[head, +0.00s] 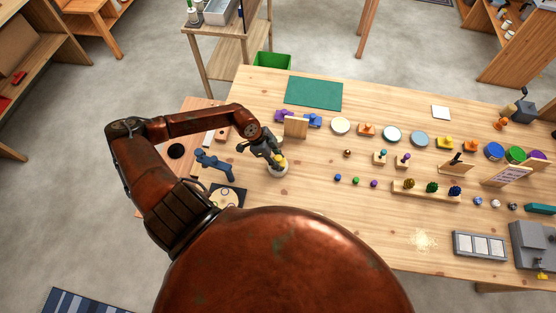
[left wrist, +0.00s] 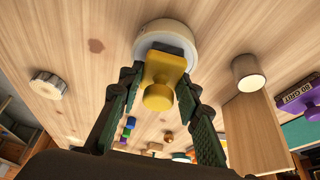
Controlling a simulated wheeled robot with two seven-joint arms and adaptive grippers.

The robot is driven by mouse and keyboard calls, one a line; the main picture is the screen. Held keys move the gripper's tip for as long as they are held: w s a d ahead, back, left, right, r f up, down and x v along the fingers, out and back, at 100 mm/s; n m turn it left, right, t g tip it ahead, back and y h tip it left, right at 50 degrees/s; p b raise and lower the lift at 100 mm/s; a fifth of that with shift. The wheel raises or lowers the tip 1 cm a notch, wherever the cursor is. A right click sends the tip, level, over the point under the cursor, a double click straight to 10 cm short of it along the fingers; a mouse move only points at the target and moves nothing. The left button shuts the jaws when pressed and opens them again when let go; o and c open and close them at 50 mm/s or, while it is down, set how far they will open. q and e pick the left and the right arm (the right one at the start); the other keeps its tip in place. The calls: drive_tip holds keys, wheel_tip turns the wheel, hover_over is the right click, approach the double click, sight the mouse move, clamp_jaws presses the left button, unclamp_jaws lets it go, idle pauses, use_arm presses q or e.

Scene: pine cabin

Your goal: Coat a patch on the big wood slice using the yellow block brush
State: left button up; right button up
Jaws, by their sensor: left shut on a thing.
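The yellow block brush (head: 279,160) is held in my left gripper (head: 271,158). In the left wrist view, the yellow brush (left wrist: 160,80) with its round knob sits between the two fingers, which are shut on it. Its dark underside faces a pale round dish (left wrist: 166,28), which also shows in the head view (head: 277,171). I cannot tell whether the brush touches the dish's contents. A tan round disc (head: 228,194), apparently the big wood slice, lies on a dark mat to the lower left, partly hidden by my body. My right gripper is not in view.
A blue clamp-like object (head: 215,164) stands close left of the dish. Small coloured balls and knobbed blocks lie to the right. A green mat (head: 313,93) lies at the back.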

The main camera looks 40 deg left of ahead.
sight(279, 158)
use_arm(q)
drive_tip(key=shift+s+f, duration=0.1)
idle(1.2)
drive_tip(key=shift+p, duration=0.3)
wheel_tip(279, 158, up, 2)
drive_tip(key=shift+r+p, duration=0.25)
drive_tip(key=shift+p, duration=0.95)
wheel_tip(279, 158, up, 4)
drive_tip(key=p, duration=0.3)
drive_tip(key=shift+f+p, duration=0.15)
drive_tip(key=shift+p, duration=0.25)
drive_tip(key=shift+r+p, duration=0.55)
drive_tip(key=shift+f, duration=0.1)
drive_tip(key=shift+d, duration=0.1)
